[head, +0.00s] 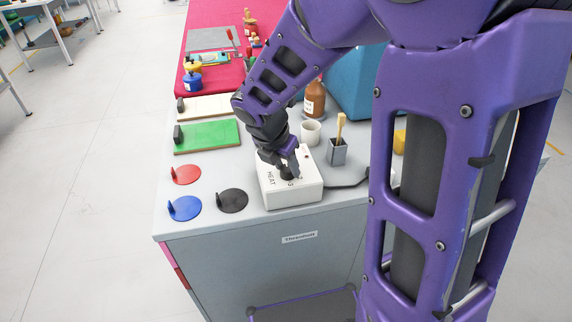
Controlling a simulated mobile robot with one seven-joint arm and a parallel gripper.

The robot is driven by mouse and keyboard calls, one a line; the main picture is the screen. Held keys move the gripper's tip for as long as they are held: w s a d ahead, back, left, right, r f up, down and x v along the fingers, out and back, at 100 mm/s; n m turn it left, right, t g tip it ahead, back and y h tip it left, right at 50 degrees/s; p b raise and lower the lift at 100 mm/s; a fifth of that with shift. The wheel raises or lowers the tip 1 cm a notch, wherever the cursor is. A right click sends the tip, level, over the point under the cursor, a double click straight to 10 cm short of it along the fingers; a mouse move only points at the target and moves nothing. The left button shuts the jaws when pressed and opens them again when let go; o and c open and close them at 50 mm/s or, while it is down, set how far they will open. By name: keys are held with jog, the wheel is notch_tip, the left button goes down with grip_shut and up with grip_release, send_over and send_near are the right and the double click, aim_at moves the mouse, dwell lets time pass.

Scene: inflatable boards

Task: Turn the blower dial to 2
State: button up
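The blower control is a white box (308,193) on the front right of the grey cabinet top, with the word HEAT on its upper face. A dark dial (287,174) shows in part on that face, under my gripper (290,168). My gripper points down at the dial, with its fingers at or just above it. I cannot tell whether the fingers touch or grip the dial. The dial's setting and number marks are mostly hidden or too small to read.
Red (186,174), blue (184,208) and black (232,201) discs lie left of the box. A green board (207,136) lies behind them. A white cup (310,132), a grey brush holder (338,153) and a brown bottle (315,100) stand behind the box. A dark cable runs right.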

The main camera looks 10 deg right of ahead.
grip_shut()
